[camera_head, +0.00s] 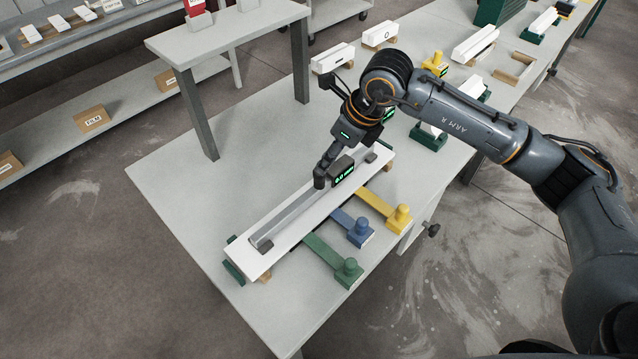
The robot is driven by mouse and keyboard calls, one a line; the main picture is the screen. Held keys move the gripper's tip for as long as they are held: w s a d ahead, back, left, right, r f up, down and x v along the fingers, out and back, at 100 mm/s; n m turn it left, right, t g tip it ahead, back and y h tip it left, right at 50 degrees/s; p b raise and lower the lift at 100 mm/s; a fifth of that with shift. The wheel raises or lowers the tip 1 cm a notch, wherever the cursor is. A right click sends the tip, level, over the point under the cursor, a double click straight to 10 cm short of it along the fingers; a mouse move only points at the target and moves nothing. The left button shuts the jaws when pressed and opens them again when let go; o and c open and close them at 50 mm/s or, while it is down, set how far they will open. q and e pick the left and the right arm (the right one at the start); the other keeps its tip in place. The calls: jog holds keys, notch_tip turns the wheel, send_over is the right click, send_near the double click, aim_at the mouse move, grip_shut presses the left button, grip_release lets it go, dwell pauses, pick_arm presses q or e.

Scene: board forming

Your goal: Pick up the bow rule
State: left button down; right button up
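The bow rule (298,212) is a long grey bar with dark end feet and a small green-lit display (343,174). It lies along the top of a long white board (256,258) on the table. My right gripper (321,178) reaches in from the upper right and points down at the middle of the rule, right beside the display. The fingertips are small and partly overlap the rule. I cannot tell whether they touch it or are closed on it. My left gripper is not in view.
Green (325,251), blue (345,222) and yellow (378,205) clamp-like pieces extend from the board's right side. White blocks (332,58) and green holders (428,137) stand farther back. A raised grey shelf (228,32) stands at the upper left. The table's left part is clear.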

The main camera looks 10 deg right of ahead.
aim_at(319, 183)
jog(key=p+x, duration=0.3)
jog(key=x, duration=0.5)
jog(key=shift+w+d+p, duration=0.1)
jog(key=shift+d+p, duration=0.05)
jog(key=shift+p, duration=0.2)
jog(key=shift+w+f, duration=0.1)
jog(key=shift+f, duration=0.3)
grip_shut()
jog(key=shift+r, duration=0.1)
